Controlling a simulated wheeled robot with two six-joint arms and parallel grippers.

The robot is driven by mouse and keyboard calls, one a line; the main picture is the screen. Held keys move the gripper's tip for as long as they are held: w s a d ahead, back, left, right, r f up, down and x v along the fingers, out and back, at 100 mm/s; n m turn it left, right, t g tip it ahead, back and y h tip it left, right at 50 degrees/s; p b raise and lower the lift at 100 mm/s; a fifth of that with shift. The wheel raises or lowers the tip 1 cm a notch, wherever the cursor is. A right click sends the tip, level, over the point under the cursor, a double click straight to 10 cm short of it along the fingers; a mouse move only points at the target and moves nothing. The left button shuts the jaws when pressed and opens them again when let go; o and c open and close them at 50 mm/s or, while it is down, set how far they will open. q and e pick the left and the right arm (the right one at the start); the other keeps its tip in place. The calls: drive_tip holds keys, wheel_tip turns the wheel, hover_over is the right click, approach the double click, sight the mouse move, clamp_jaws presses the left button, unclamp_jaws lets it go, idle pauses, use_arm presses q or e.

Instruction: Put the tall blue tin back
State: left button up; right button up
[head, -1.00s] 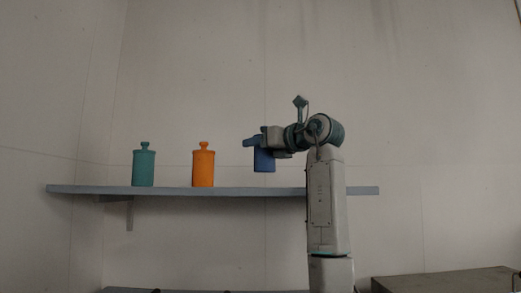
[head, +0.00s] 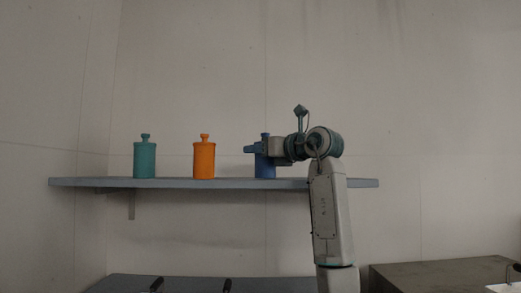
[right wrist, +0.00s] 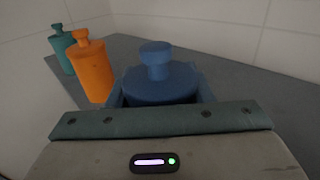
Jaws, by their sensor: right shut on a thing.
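The tall blue tin (head: 265,171) is upright at the shelf, to the right of the orange tin, and its base looks level with the shelf top. My right gripper (head: 262,149) is shut around its upper body. In the right wrist view the blue tin's knobbed lid (right wrist: 157,75) shows between the fingers; its lower body is hidden. The grey-blue shelf (head: 100,183) runs along the wall. I cannot tell for sure whether the tin's base touches it. My left gripper is not in view.
An orange tin (head: 204,160) and a teal tin (head: 145,160) stand on the shelf to the left, apart from the blue one. They also show in the right wrist view, orange (right wrist: 92,70) and teal (right wrist: 62,50). A grey-brown surface (head: 440,272) lies low at the right.

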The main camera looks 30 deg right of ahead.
drive_tip(key=shift+f, duration=0.15)
drive_tip(key=o, duration=1)
drive_tip(key=shift+s, duration=0.1)
drive_tip(key=b+v, duration=0.5)
drive_tip(key=v, duration=0.6)
drive_tip(key=shift+s+d+b, duration=0.2)
drive_tip(key=shift+s+b, duration=0.2)
